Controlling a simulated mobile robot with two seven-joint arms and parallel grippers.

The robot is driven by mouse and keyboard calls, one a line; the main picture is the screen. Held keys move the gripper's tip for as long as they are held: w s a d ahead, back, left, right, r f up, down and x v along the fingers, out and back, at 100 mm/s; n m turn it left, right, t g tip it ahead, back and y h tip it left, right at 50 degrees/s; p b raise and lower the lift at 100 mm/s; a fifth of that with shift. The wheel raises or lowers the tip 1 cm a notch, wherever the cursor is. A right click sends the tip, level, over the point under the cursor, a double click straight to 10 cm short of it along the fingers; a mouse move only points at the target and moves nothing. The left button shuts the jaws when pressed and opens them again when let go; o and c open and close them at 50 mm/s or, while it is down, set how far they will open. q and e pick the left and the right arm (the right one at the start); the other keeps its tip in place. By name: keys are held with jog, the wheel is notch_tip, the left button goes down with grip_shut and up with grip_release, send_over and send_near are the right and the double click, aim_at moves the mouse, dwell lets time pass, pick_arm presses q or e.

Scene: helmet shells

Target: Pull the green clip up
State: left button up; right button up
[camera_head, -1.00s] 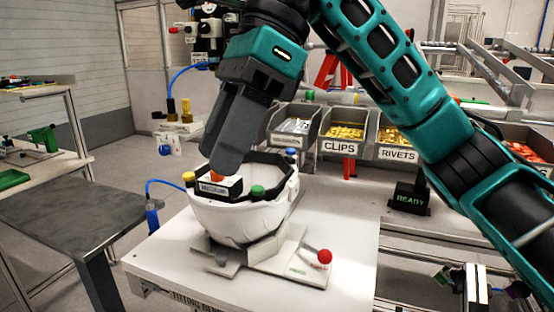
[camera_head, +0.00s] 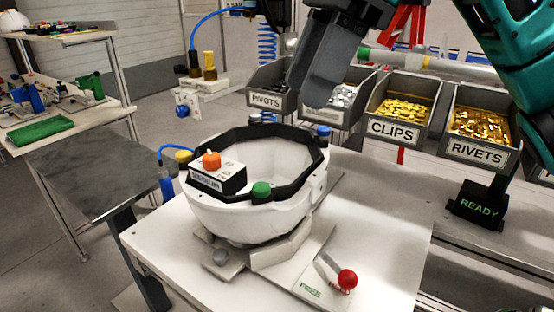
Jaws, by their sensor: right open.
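The green clip (camera_head: 261,190) is a round green cap on the near right part of the black rim band of the white helmet shell (camera_head: 245,222). The shell lies open side up in a holder on the white table. My right gripper (camera_head: 316,98) hangs above and behind the shell, apart from the green clip and toward the back right. It is open, though its fingers overlap in this view, and I see nothing in it. My left gripper is out of view.
A yellow cap (camera_head: 183,156), a blue cap (camera_head: 323,131) and an orange knob (camera_head: 211,159) on a white block stand around the rim. A red-ball lever (camera_head: 347,279) is at the front right. Bins of clips (camera_head: 395,129) and rivets (camera_head: 477,150) stand behind.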

aim_at(261, 185)
jog(key=x, duration=1.2)
jog(key=shift+s+a, duration=0.1)
jog(key=shift+c, duration=0.5)
grip_shut()
